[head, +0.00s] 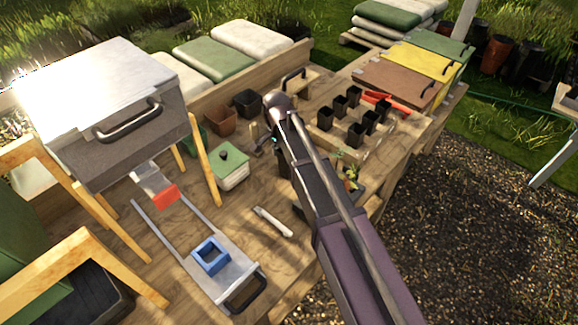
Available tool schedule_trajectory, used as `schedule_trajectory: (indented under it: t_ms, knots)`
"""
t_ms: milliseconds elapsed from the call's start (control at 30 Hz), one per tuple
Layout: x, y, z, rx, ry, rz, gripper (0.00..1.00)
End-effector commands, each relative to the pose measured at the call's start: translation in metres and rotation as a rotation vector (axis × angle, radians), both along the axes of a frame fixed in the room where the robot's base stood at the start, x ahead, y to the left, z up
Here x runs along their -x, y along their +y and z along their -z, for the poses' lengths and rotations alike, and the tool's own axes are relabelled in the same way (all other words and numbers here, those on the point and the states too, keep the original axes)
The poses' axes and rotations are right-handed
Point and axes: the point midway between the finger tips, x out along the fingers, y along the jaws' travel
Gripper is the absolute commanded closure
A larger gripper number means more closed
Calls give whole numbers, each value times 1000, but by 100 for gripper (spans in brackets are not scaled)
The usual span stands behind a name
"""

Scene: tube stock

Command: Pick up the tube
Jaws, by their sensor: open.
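A white tube (272,222) lies flat and slanted on the wooden bench (185,243), left of my arm and right of the sliding metal tray. Its lower end looks darker. My gripper (264,146) is at the far end of my arm, above the bench and beyond the tube, well apart from it. It is small and partly hidden by my wrist. It is open, and I see nothing held in it.
A green-lidded box (230,169) stands behind the tube. A metal tray (232,274) with a blue square frame (210,256) lies at left, before a metal cabinet (105,110). Several black pots (355,134) stand at right. Bare bench surrounds the tube.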

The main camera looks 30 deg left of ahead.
Motion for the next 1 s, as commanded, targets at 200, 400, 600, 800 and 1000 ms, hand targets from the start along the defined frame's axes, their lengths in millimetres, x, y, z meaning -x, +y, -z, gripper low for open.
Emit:
schedule_trajectory:
  t_ms: [200,400,600,800,1000]
  knots:
    - [0,-1,19,0,0,0,56]
    - [0,-1,24,0,0,0,56]
    - [0,-1,23,0,0,0,56]
    - [0,-2,23,0,0,1,56]
    - [0,-2,23,0,0,1,56]
